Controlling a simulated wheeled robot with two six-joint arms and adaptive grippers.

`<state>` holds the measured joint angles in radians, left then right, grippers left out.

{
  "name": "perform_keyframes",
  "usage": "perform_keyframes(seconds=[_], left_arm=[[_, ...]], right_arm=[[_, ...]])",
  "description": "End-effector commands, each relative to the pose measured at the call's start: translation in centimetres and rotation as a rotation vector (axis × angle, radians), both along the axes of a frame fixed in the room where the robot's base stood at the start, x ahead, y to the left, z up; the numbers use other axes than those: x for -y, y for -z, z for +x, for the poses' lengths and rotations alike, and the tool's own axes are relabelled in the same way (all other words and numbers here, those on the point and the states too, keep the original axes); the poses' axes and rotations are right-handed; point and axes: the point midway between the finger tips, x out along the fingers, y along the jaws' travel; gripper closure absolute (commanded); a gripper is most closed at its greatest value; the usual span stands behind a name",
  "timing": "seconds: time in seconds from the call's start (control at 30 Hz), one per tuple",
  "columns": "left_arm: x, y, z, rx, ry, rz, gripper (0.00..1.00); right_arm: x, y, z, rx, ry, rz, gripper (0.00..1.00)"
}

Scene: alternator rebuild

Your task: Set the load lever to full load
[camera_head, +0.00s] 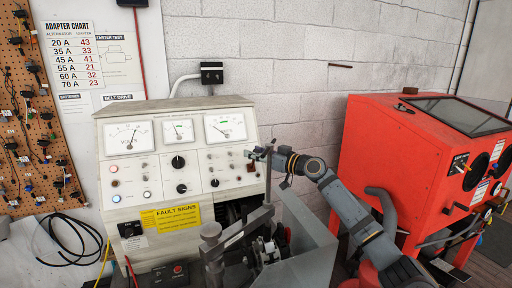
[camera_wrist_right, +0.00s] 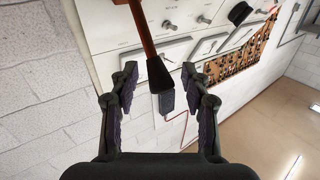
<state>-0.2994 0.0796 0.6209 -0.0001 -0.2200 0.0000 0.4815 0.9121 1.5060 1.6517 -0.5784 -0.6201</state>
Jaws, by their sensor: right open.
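The cream test bench (camera_head: 140,185) has a front panel with three gauges and several knobs. What looks like the load lever (camera_wrist_right: 144,35) has a brown arm and a black grip end (camera_wrist_right: 158,75) in the right wrist view. My right gripper (camera_head: 260,154) is open at the panel's right edge. In the right wrist view the right gripper's fingers (camera_wrist_right: 158,84) stand on either side of the black grip, with visible gaps. In the head view the lever is small, dark and partly hidden by the gripper, so its setting is unclear. My left gripper is not in view.
A grey clamp post (camera_head: 268,178) and metal fixture stand before the bench, below my right arm. A red blasting cabinet (camera_head: 375,150) stands at the right. A pegboard (camera_head: 35,130) of adapters hangs at the left. A yellow fault sign (camera_head: 172,217) is on the bench front.

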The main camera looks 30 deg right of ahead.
Motion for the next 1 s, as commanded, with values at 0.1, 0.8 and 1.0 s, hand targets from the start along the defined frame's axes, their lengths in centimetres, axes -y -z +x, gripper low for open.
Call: perform_keyframes(seconds=[0.1,0.8,1.0], left_arm=[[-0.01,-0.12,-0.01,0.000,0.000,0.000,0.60],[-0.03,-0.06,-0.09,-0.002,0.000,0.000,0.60],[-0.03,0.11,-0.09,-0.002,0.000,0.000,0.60]], right_arm=[[-0.11,0.04,0.18,-0.001,-0.001,0.000,0.53],[-0.08,0.04,0.14,-0.001,-0.001,-0.001,1.00],[-0.09,0.14,0.14,0.000,-0.001,0.000,1.00]])
